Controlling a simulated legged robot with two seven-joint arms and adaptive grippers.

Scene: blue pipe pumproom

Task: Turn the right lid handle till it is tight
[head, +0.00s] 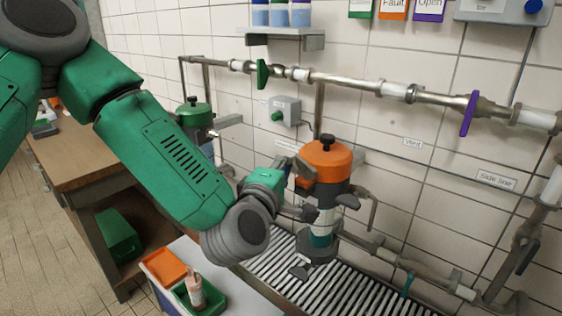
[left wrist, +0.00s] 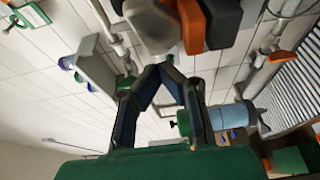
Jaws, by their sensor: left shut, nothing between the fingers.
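The orange lid (head: 326,160) with a black knob sits on the upright vessel at the middle right. Its right lid handle (head: 348,200) is a dark grey lug at the lid's lower right edge. My left gripper (head: 302,172) is at the left side of the lid, shut with nothing in it. In the left wrist view the fingers (left wrist: 162,72) come together at their tips. The orange lid (left wrist: 190,25) and a grey lug (left wrist: 150,22) are just beyond them at the top. I cannot tell whether a finger touches the lid. My right gripper is not in view.
A pipe with a green handle (head: 262,75) and a purple handle (head: 467,114) runs along the tiled wall. A green-lidded vessel (head: 194,113) stands behind my left arm. A grating (head: 350,285) lies below. A bottle (head: 194,287) stands in a green tray at the front.

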